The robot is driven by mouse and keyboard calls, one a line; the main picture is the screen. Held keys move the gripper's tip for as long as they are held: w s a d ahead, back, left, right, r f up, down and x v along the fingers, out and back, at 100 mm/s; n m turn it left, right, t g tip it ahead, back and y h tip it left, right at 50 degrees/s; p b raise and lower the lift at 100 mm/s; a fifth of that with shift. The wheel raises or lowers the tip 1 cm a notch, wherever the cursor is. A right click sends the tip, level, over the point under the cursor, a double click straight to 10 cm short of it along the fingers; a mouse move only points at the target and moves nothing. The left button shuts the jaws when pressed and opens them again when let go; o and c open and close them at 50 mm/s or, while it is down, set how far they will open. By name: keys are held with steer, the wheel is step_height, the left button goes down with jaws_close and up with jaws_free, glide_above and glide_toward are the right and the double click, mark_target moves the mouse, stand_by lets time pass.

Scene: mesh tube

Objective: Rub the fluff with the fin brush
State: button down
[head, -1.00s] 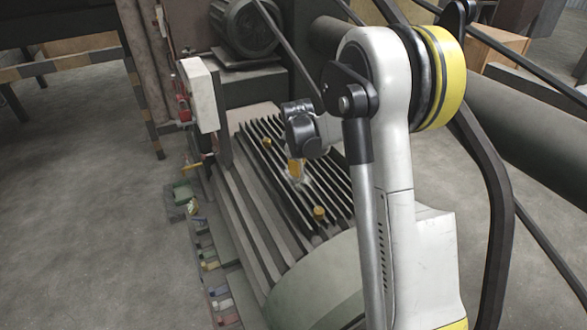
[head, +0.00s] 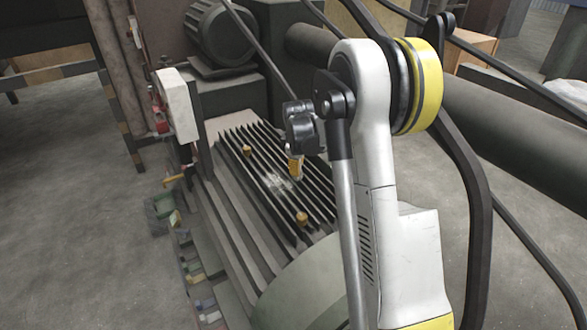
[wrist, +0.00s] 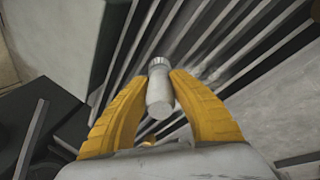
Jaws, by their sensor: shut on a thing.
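My gripper (head: 296,174) is over the fins, just right of the fluff in the head view. In the wrist view its yellow fingers (wrist: 160,84) are closed on the fin brush (wrist: 159,92), a short grey cylinder with a lighter ribbed far end. I cannot tell whether the brush touches the fins. The brush is not clear in the head view.
A white box (head: 177,105) on a post is at the left. A motor (head: 222,35) is behind, and a large dark pipe (head: 500,130) is at right.

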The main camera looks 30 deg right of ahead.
steer(key=shift+w, duration=0.8)
steer(key=shift+a, duration=5.7)
steer(key=shift+w, duration=0.85)
steer(key=shift+d+r, duration=0.1)
steer(key=shift+d, duration=1.85)
steer(key=shift+d+b, duration=0.35)
steer(key=shift+d, duration=3.35)
steer(key=shift+w, duration=0.9)
steer(key=shift+a, duration=5.65)
steer(key=shift+r, duration=0.1)
